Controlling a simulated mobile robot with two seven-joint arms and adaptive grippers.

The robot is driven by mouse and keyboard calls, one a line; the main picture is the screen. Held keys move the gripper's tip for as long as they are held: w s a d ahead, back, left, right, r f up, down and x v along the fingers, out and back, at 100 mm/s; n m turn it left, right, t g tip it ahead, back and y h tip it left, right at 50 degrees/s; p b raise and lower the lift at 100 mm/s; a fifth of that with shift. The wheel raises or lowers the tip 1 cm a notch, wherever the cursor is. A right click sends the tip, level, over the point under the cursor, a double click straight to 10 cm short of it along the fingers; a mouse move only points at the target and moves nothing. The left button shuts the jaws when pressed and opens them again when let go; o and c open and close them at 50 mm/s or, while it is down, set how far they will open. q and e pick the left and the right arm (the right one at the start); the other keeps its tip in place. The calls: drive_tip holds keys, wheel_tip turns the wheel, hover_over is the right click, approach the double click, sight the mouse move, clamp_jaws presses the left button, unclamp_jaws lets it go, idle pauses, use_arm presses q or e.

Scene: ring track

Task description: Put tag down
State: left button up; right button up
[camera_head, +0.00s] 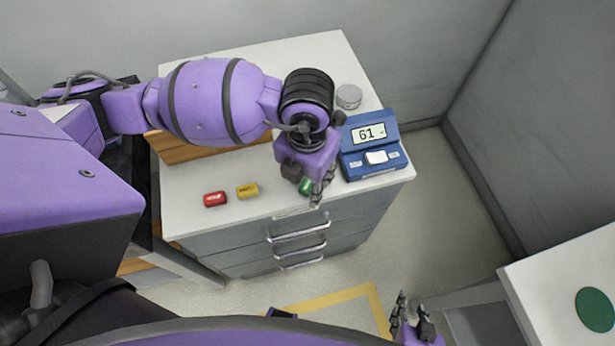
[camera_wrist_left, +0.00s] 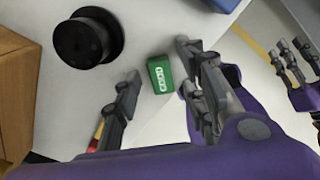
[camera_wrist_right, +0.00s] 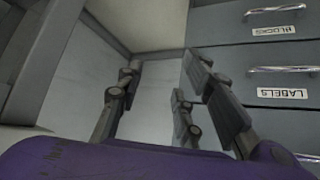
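A small green tag (camera_head: 305,186) with white lettering is at the front part of the white cabinet top (camera_head: 180,185), partly hidden by my left gripper (camera_head: 318,190) in the head view. In the left wrist view the green tag (camera_wrist_left: 160,75) lies between the spread fingers of my left gripper (camera_wrist_left: 157,65), with a gap on the left finger's side. I cannot tell whether it rests on the surface. A red tag (camera_head: 215,199) and a yellow tag (camera_head: 248,190) lie to the left. My right gripper (camera_wrist_right: 165,85) is open and empty, low in front of the drawers.
A blue device (camera_head: 370,145) reading 61 stands at the right of the cabinet top, with a grey round object (camera_head: 348,96) behind it. A black spool (camera_wrist_left: 88,38) shows in the left wrist view. A white table with a green disc (camera_head: 595,309) is at lower right.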

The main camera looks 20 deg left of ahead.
sight(308, 183)
use_arm(q)
drive_tip(key=shift+r, duration=0.1)
wheel_tip(308, 183, up, 12)
drive_tip(key=p, duration=0.1)
drive_tip(key=shift+r, duration=0.2)
